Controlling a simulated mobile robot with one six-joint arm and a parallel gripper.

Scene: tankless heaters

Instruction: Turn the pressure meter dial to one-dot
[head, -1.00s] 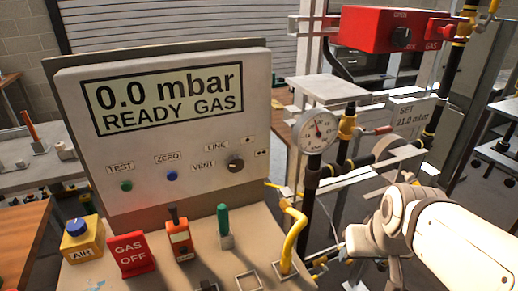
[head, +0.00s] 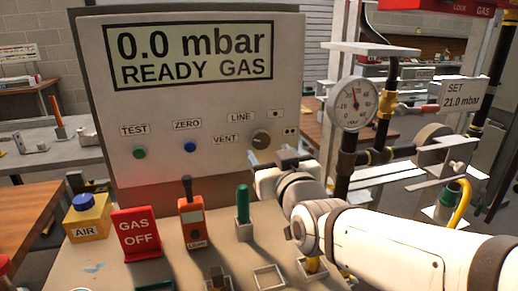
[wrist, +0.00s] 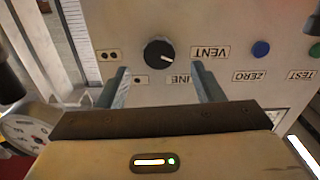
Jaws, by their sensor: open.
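The pressure meter (head: 215,60) is a pale panel with a screen reading "0.0 mbar READY GAS". Its dark round dial (head: 260,139) is at the panel's lower right, among LINE, VENT, one-dot (head: 276,113) and two-dot (head: 290,131) labels. The dial (wrist: 159,54) also shows in the wrist view, which is upside down; its white mark points roughly toward VENT (wrist: 210,52). My gripper (wrist: 163,76) is open and empty, its fingers spread to either side of the dial's line and seemingly short of it. In the head view my gripper is just below the dial, fingertips unclear.
Green TEST (head: 139,153) and blue ZERO (head: 190,147) buttons are left of the dial. A round gauge (head: 353,104) and pipes stand close right. A green-handled lever (head: 242,205), an orange device (head: 193,222) and a red GAS OFF sign (head: 138,232) stand on the bench below.

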